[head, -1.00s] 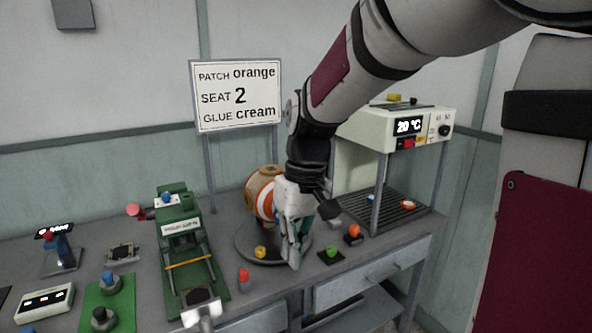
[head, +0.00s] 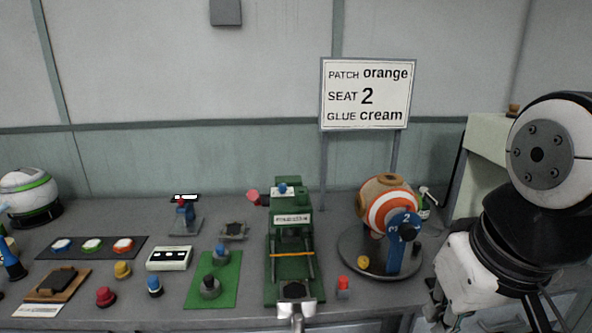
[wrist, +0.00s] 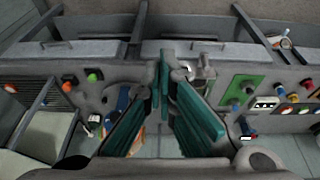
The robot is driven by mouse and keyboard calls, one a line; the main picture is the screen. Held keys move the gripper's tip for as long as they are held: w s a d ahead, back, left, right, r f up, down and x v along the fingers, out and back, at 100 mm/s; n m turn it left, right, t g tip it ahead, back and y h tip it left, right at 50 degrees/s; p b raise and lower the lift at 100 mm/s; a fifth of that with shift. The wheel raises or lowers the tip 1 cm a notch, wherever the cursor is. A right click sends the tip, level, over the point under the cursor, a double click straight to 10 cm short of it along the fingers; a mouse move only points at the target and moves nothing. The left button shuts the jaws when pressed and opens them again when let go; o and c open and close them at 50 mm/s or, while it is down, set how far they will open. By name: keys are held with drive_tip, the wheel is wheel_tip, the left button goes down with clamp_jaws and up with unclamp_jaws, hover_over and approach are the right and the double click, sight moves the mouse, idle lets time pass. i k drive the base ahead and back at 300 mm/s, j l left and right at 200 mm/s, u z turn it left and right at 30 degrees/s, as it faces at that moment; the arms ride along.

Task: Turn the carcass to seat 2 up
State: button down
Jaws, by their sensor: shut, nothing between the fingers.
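The carcass (head: 378,192), a ball with orange and white bands and a tan top, sits on a dark round turntable (head: 350,262). A blue plate (head: 403,240) stands at its front right, with a 2 at the top and a 3 lower left. A yellow knob (head: 363,262) is at the turntable's front. My gripper is right of the carcass in the head view, apart from it. In the wrist view my gripper (wrist: 163,80) has its teal fingers together and empty. Blue and orange parts, probably the plate and carcass, show partly hidden behind a finger there.
A pale machine (head: 485,150) stands behind my arm at right.

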sight(381, 202)
drive_tip(key=i+l, duration=0.75)
drive_tip(key=i, duration=0.25)
